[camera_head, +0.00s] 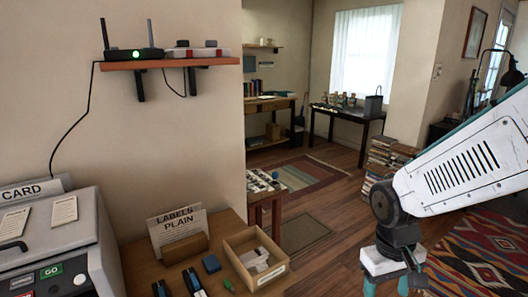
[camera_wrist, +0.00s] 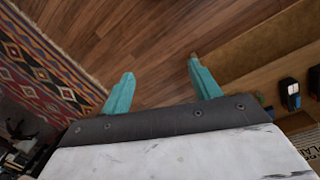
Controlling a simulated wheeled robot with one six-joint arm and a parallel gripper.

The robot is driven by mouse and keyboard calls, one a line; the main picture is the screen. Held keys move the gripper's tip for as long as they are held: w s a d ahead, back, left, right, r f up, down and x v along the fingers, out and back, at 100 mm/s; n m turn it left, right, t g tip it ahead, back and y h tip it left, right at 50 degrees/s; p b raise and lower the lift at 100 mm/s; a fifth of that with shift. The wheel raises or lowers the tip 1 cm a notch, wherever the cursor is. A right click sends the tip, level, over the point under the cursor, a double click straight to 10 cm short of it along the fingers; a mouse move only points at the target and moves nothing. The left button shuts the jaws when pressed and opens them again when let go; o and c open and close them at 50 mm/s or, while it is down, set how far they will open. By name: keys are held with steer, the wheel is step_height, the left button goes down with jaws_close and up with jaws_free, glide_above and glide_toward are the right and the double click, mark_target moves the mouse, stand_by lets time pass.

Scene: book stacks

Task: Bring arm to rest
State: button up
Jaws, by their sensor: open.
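My gripper (camera_wrist: 160,82) shows two teal fingers standing wide apart in the wrist view, with nothing between them. Below the fingers in that view is bare wood floor (camera_wrist: 150,45). In the head view my white arm reaches in from the right, and my gripper (camera_head: 394,284) hangs at its end near the bottom edge, partly cut off. It is to the right of the wooden table (camera_head: 222,240) and apart from it.
The table holds an open box (camera_head: 277,271), a "LABELS PLAIN" card (camera_head: 180,236) and small dark items. A grey card machine (camera_head: 60,255) stands at left. A patterned rug (camera_head: 470,260) and book stacks (camera_head: 380,152) lie right. Bare floor (camera_head: 345,225) is between.

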steer(key=s+d+r+m+t+y, duration=0.1)
steer(key=s+d+r+m+t, duration=0.1)
steer(key=s+r, duration=1)
steer(key=shift+r, duration=0.9)
